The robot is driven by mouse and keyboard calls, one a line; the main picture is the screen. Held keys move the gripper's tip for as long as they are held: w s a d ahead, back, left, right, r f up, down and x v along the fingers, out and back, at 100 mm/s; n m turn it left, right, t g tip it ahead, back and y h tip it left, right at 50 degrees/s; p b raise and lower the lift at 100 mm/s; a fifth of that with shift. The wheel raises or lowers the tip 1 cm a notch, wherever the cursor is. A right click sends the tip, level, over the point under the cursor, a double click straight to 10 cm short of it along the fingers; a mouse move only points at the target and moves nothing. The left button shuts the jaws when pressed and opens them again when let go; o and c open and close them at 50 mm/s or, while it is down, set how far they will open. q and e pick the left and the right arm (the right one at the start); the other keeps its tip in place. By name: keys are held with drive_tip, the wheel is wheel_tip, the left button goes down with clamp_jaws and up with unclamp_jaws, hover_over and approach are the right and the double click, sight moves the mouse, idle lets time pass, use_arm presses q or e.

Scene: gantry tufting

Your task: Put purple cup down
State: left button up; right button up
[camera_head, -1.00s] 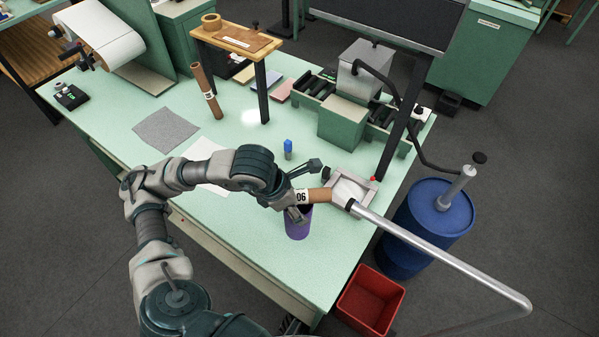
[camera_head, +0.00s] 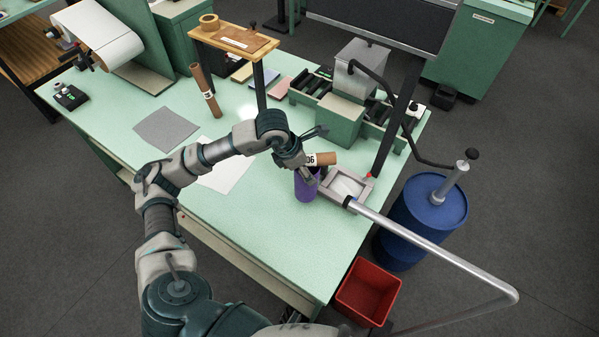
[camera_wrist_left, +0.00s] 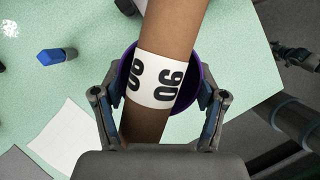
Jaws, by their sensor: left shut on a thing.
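The purple cup (camera_head: 305,188) is at the right part of the green table, just left of a grey square frame. My left gripper (camera_head: 307,172) is shut on it, with one finger on each side of the cup. In the left wrist view the cup's dark purple rim (camera_wrist_left: 207,76) shows behind a brown tube (camera_wrist_left: 172,32) with a white "06" label. The tube (camera_head: 325,158) leans out of the cup toward the right. The cup looks upright; I cannot tell whether its base touches the table.
The grey frame (camera_head: 347,187) and a bent metal pipe (camera_head: 430,245) lie close on the right. A white sheet (camera_head: 228,172) and a grey sheet (camera_head: 166,130) lie left. The front of the green table (camera_head: 275,240) is clear.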

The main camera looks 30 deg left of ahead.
use_arm(q)
drive_tip(key=shift+f, duration=1.8)
drive_tip(key=shift+f, duration=0.15)
drive_tip(key=o, duration=1.6)
drive_tip(key=shift+c, duration=0.2)
